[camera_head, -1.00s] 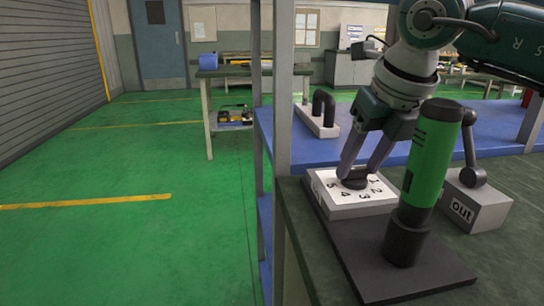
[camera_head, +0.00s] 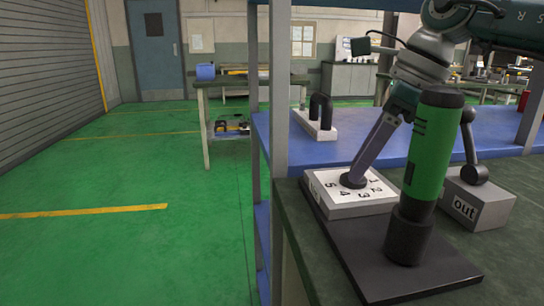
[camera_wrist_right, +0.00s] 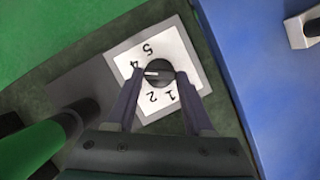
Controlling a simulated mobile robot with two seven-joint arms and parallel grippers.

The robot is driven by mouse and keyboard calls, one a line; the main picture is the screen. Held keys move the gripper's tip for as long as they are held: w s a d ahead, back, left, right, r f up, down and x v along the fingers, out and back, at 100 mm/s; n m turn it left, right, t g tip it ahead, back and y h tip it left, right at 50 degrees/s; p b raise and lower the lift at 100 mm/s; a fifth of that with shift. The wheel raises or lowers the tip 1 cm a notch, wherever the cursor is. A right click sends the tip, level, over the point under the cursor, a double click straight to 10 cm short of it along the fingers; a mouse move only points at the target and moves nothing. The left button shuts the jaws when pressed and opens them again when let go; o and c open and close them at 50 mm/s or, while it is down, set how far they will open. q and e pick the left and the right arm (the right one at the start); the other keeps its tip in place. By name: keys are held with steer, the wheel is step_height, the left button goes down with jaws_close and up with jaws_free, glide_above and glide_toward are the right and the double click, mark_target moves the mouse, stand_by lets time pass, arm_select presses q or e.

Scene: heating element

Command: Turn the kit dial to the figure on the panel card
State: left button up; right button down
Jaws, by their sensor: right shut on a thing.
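The kit dial is a black round knob (camera_wrist_right: 160,72) on a white card face (camera_wrist_right: 185,55) with figures 1 to 5, on a white block (camera_head: 345,208). My right gripper (camera_head: 353,176) points down at the knob, and in the right wrist view its two fingers (camera_wrist_right: 158,76) are on either side of it, shut on it. The knob's white pointer mark points left in that view, near the 4. The 3 is hidden there by a finger but shows in the head view. I cannot make out a panel card. My left gripper is not in view.
A green cylinder (camera_head: 433,150) in a black collar stands on the dark base plate (camera_head: 360,265), close in front of the right arm. A block marked "out" (camera_head: 478,200) with a black lever is to its right. A blue shelf (camera_head: 450,135) is behind.

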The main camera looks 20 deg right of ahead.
steer(key=n, duration=0.1)
steer(key=n+g+b, duration=0.1)
steer(key=n, duration=0.1)
steer(key=shift+w+n+y, duration=0.2)
steer(key=shift+n+y, duration=0.1)
steer(key=shift+y, duration=0.1)
steer(key=shift+d+n+g+b, duration=0.1)
steer(key=shift+n+g+b, duration=0.55)
steer(key=shift+n, duration=0.85)
steer(key=shift+c, duration=1.4)
jaws_free()
steer(key=p+v, duration=0.2)
steer(key=v, duration=0.8)
steer(key=shift+d, duration=0.2)
steer(key=shift+p, duration=0.35)
